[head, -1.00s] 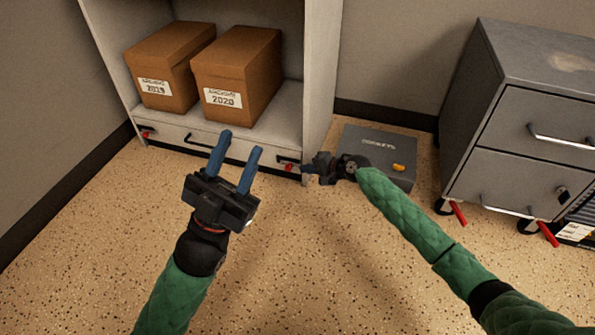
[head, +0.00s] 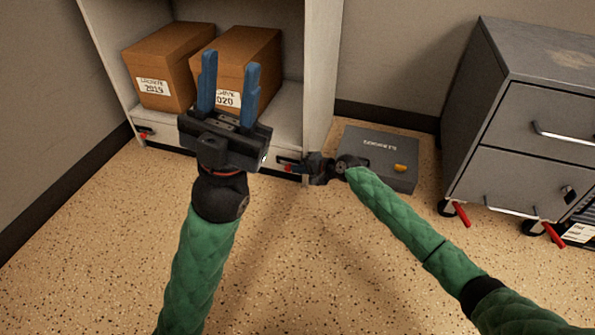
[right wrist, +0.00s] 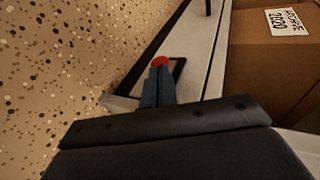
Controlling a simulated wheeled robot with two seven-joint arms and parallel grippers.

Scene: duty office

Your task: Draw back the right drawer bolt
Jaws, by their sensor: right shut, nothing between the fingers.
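The low drawer (head: 163,146) runs along the foot of the open grey shelf unit. The right drawer bolt (head: 287,168), with a red knob, sits at the drawer's right end. In the right wrist view the red knob (right wrist: 160,61) shows just beyond my fingertips. My right gripper (head: 300,169) is shut and empty, its tips at or touching the knob; I cannot tell whether they touch. In the right wrist view its blue fingers (right wrist: 157,85) lie together. My left gripper (head: 228,72) is open and empty, raised in front of the boxes. The left bolt (head: 145,132) has a red knob too.
Two brown archive boxes, one marked 2019 (head: 160,62) and one marked 2020 (head: 262,50), stand on the shelf above the drawer. A grey flat case (head: 385,160) lies on the floor right of the unit. A grey wheeled cabinet (head: 530,120) stands at the right. The front floor is clear.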

